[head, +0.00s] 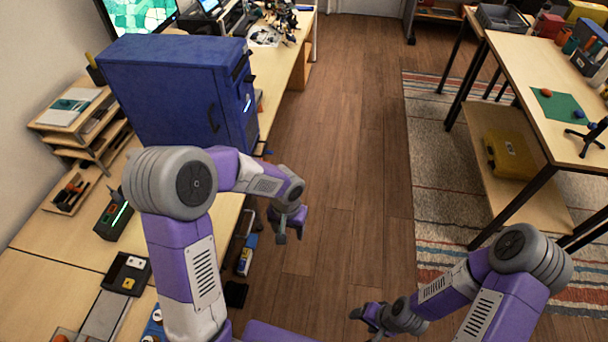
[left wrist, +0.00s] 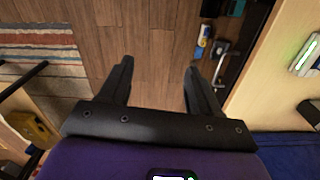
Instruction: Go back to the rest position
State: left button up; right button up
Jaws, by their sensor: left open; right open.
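My left gripper (head: 283,225) hangs over the floor just right of the desk edge, in front of the blue cabinet. In the left wrist view its two dark fingers (left wrist: 158,85) are spread apart with only wooden floor between them. My right gripper (head: 372,316) is low in the head view, right of centre, over the floor. Its fingers look apart, and nothing shows between them. Neither gripper touches an object.
A blue cabinet (head: 168,85) stands on the left desk (head: 50,240), close to my left arm. A second table (head: 515,75) with a yellow case (head: 510,155) on its lower shelf is at right. The wooden floor (head: 340,150) between them is clear.

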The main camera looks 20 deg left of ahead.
pick_arm(q)
jog(key=s+d+f+n+h, duration=0.1)
jog(key=s+d+f+h, duration=0.1)
jog(key=s+f, duration=0.5)
jog(key=s+d+f+n+h, duration=0.1)
jog(key=s+d+f, duration=0.4)
jog(key=f, duration=0.5)
jog(key=shift+s+d+f+n+t+h, duration=0.2)
jog(key=shift+s+d+n+t+h, duration=0.1)
jog(key=shift+s+h, duration=0.45)
